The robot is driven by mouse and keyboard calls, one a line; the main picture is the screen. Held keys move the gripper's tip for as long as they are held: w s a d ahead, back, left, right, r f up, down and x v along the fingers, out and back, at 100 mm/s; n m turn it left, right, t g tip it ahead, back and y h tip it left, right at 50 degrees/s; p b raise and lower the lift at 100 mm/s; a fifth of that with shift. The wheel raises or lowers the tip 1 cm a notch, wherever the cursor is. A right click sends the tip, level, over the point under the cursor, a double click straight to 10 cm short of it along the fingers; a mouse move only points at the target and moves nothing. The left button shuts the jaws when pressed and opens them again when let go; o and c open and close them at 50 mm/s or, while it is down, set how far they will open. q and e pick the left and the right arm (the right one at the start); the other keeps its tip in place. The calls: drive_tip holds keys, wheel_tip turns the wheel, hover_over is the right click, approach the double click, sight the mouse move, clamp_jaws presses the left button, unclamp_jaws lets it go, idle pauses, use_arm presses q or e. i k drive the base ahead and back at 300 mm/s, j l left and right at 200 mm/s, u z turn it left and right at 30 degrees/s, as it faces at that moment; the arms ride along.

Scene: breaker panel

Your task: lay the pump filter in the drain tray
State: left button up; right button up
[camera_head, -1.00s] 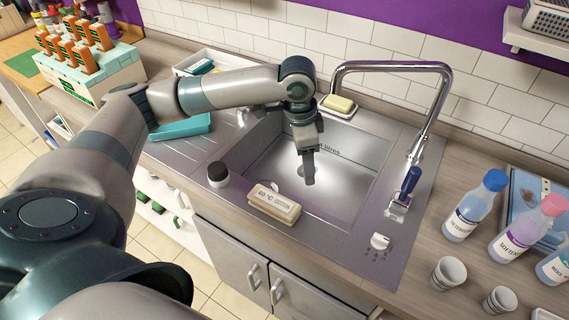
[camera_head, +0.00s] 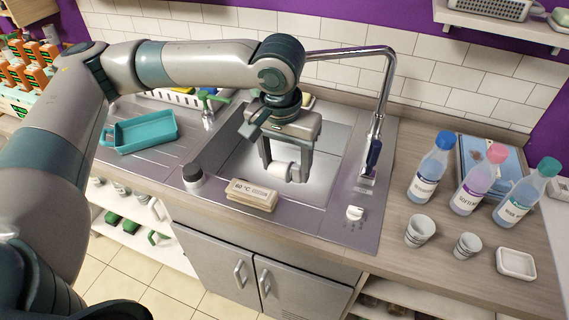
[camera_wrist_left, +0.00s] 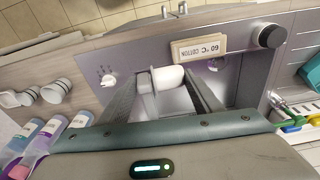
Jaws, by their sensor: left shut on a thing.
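My left gripper (camera_head: 285,172) is above the sink basin, its fingers pointing down. It is shut on a white cylinder, the pump filter (camera_head: 284,169), which also shows between the fingers in the left wrist view (camera_wrist_left: 168,78). The teal drain tray (camera_head: 158,127) lies on the ribbed drainboard left of the basin in the head view, apart from the gripper. It looks empty. Part of it shows at the right edge of the left wrist view (camera_wrist_left: 311,68). My right gripper is in neither view.
A curved tap (camera_head: 384,85) rises right of the gripper. A white rack (camera_head: 185,97) is behind the tray. Bottles (camera_head: 430,168) and cups (camera_head: 419,231) stand at right.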

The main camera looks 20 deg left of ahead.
sight(152, 141)
drive_tip(key=i+j, duration=0.1)
drive_tip(key=j, duration=0.55)
drive_tip(key=i+j, duration=0.1)
drive_tip(key=j, duration=0.55)
drive_tip(key=i+j, duration=0.1)
drive_tip(key=j, duration=0.55)
drive_tip(key=i+j, duration=0.1)
drive_tip(key=j, duration=0.55)
